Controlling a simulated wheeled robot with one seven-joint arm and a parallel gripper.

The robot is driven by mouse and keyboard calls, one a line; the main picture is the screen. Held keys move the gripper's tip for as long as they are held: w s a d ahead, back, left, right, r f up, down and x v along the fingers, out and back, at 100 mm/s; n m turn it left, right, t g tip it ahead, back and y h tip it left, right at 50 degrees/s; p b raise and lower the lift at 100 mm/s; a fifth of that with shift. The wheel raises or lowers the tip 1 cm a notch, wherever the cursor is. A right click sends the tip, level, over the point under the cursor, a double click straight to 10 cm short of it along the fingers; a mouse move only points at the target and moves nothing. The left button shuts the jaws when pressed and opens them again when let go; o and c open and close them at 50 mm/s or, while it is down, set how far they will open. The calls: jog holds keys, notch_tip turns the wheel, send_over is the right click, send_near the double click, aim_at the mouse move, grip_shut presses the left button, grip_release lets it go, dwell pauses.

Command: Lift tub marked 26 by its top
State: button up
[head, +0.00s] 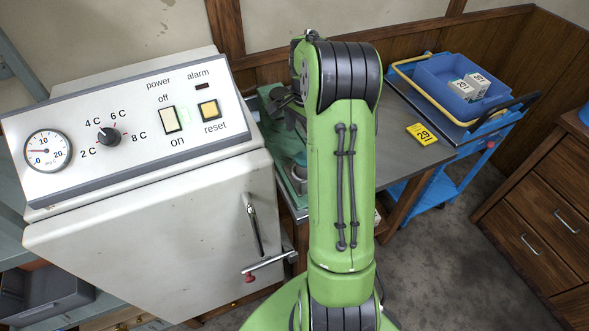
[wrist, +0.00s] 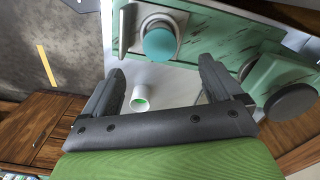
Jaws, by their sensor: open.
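In the wrist view, a small white round tub (wrist: 139,93) with a green patch at its near end stands on a grey surface. No number is readable on it, so I cannot tell if it is the one marked 26. My gripper (wrist: 161,68) is open, with its two dark fingers spread apart and nothing held. The tub appears between the fingers in the picture, closer to the left one, and seems to lie beyond them, apart from both. In the head view my green arm hides the tub.
A green machine (wrist: 190,38) with a teal round knob stands close beyond the fingers. A white cabinet (head: 150,240) with dials is at left. A yellow tag (head: 422,134) lies on the grey bench (head: 400,160). A blue bin (head: 440,75) holding white boxes sits behind; wooden drawers (head: 545,215) stand right.

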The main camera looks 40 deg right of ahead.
aim_at(305, 158)
notch_tip(305, 158, down, 8)
jog(key=shift+f+b, duration=0.1)
jog(key=shift+b, duration=0.55)
jog(key=f, duration=0.3)
jog(key=f+b, duration=0.1)
jog(key=f, duration=0.1)
jog(key=shift+d+f, duration=0.3)
jog(key=shift+f, duration=0.05)
jog(key=c, duration=1.1)
